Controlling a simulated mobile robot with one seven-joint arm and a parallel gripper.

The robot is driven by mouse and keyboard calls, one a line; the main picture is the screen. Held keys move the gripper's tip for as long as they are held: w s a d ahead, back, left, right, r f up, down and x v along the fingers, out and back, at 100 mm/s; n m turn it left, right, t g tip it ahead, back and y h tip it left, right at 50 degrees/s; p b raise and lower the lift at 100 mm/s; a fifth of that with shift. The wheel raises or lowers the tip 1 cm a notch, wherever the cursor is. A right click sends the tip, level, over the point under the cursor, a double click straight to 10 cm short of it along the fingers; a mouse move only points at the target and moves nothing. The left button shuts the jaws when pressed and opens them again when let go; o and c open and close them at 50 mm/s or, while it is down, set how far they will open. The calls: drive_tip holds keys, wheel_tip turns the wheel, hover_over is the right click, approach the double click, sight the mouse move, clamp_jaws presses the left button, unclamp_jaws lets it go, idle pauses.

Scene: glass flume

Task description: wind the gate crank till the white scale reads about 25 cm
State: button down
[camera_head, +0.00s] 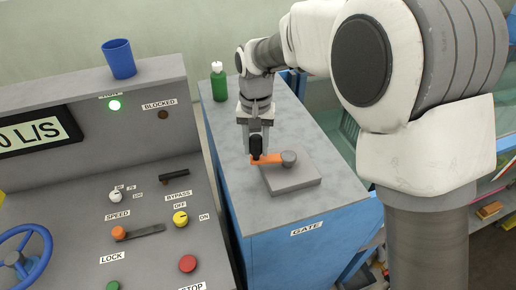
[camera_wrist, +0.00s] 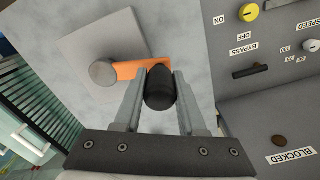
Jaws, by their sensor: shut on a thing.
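The gate crank has an orange arm (camera_head: 268,159), a grey hub (camera_head: 289,158) and a black knob (camera_head: 255,146). It sits on a grey plate (camera_head: 292,178) on top of the blue cabinet labelled GATE (camera_head: 307,229). My gripper (camera_head: 257,145) points down at the left end of the crank arm and is shut on the black knob. In the wrist view the two fingers (camera_wrist: 160,92) flank the black knob (camera_wrist: 160,88), with the orange arm (camera_wrist: 128,70) running left to the hub (camera_wrist: 103,72). The white scale is not visible in either view.
A green bottle (camera_head: 218,84) stands on the cabinet's far left corner. A control console (camera_head: 150,225) with knobs, a red button (camera_head: 188,264) and a blue handwheel (camera_head: 22,262) is at left. A blue cup (camera_head: 119,59) stands on its top ledge. The cabinet top before the plate is clear.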

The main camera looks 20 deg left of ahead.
drive_tip(key=w+m+p, duration=0.1)
drive_tip(key=w+m, duration=0.1)
drive_tip(key=m, duration=0.1)
drive_tip(key=w+a+m, duration=0.1)
drive_tip(key=w+m, duration=0.1)
drive_tip(key=m, duration=0.1)
drive_tip(key=shift+w+r+p, duration=0.15)
drive_tip(key=shift+w+p, duration=0.25)
drive_tip(key=w+m, duration=0.1)
drive_tip(key=m, duration=0.1)
drive_tip(key=w+d+m+p, duration=0.1)
drive_tip(key=w, duration=0.1)
drive_tip(key=shift+w+m, duration=0.1)
drive_tip(key=shift+m, duration=0.3)
drive_tip(key=shift+w+d, duration=0.1)
drive_tip(key=shift+w, duration=0.05)
drive_tip(key=c, duration=0.5)
unclamp_jaws()
wheel_tip(320, 180, up, 17)
drive_tip(key=shift+r, duration=0.15)
